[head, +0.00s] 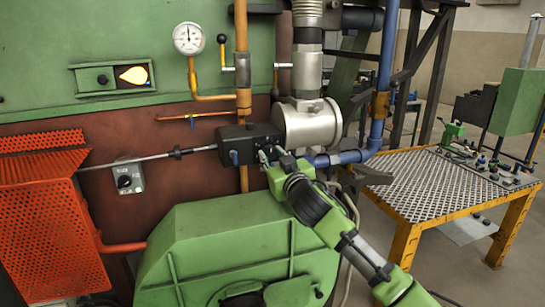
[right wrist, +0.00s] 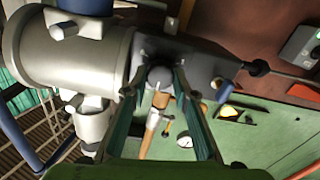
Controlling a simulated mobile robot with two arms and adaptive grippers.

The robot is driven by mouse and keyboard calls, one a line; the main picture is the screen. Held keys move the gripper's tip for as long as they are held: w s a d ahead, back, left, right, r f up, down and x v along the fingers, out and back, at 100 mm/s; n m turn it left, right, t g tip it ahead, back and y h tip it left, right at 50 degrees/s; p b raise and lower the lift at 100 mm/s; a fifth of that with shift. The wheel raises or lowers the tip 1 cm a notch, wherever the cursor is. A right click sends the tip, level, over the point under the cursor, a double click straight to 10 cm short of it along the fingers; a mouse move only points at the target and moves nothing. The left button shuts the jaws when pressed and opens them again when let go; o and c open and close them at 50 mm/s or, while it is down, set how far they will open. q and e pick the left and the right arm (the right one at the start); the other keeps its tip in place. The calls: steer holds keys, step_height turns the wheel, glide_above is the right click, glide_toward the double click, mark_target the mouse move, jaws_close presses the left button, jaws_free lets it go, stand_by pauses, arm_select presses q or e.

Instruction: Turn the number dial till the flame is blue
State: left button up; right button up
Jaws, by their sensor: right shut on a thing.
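The flame shows yellow in the sight window (head: 133,76) on the green furnace wall. The yellow flame also shows, small, in the right wrist view (right wrist: 229,112). My right gripper (head: 266,154) is at the front of the dark valve box (head: 237,146). In the right wrist view its fingers (right wrist: 160,84) are closed around a grey round knob (right wrist: 160,75), which appears to be the dial. No numbers on it can be read. In the head view the gripper hides the dial. My left gripper is not in view.
A silver cylinder (head: 307,124) and blue pipe (head: 348,157) are close to the right gripper. A pressure gauge (head: 188,38) and a small grey switch box (head: 125,178) are to the left. A green housing (head: 235,240) stands below. A mesh-topped table (head: 440,190) stands at right.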

steer(key=shift+f, duration=0.1)
steer(key=shift+m+b, duration=0.35)
steer(key=shift+m, duration=0.75)
steer(key=m, duration=0.2)
steer(key=shift+m, duration=0.3)
steer(key=m, duration=0.2)
steer(key=shift+m, duration=0.3)
steer(key=shift+m+p, duration=0.6)
steer(key=shift+m, duration=1.1)
steer(key=o, duration=1.1)
steer(key=shift+d, duration=0.1)
